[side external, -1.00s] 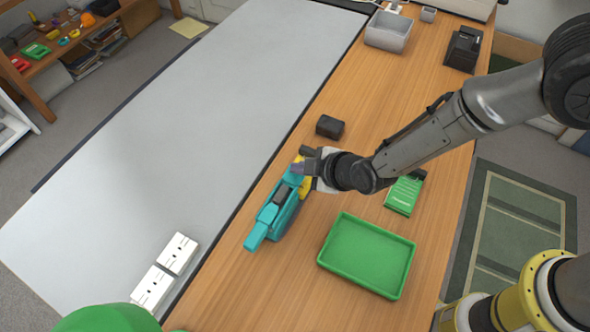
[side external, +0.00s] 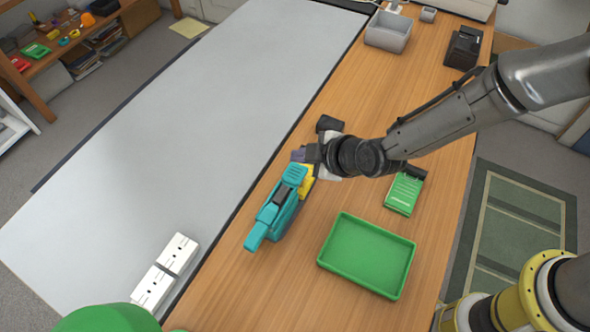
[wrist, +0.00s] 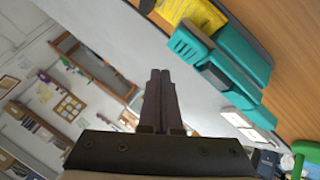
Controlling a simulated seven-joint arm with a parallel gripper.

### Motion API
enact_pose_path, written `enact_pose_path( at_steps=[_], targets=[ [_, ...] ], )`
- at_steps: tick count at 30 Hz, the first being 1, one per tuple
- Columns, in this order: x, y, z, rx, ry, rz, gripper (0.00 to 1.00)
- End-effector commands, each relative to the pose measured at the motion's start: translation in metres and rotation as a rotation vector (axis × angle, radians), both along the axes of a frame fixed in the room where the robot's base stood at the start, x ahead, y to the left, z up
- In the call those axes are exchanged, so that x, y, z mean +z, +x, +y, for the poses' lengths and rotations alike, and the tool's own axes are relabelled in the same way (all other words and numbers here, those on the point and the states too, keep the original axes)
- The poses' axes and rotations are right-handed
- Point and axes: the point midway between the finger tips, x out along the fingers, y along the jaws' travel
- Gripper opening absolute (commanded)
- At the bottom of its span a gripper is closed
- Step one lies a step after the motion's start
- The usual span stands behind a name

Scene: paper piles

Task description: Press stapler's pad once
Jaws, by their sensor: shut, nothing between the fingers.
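A teal stapler-like tool (side external: 275,213) with a dark strip on top lies on the wooden desk, its long axis running toward the lower left. In the wrist view the teal tool (wrist: 225,70) is at the upper right, beside the fingers. A yellow part or object (side external: 306,186) is against its upper right side; I cannot tell if they are joined. My gripper (side external: 299,155) is shut and empty, above and just beyond the tool's upper end, with a gap visible. In the wrist view the shut fingers (wrist: 160,72) touch nothing.
A green tray (side external: 345,284) and a green calculator-like object (side external: 404,194) are to the right. White boxes (side external: 178,254) lie on the grey table (side external: 190,140). A grey bin (side external: 388,32) stands farther back.

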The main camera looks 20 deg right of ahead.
Motion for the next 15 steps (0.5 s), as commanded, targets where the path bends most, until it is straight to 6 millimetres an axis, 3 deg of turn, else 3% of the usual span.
enact_pose_path(
  at_steps=[6,15],
  targets=[
    [0.018,0.000,0.000,-0.001,0.001,0.000,0.00],
    [0.023,0.000,0.000,-0.001,-0.001,0.000,0.00]
  ],
)
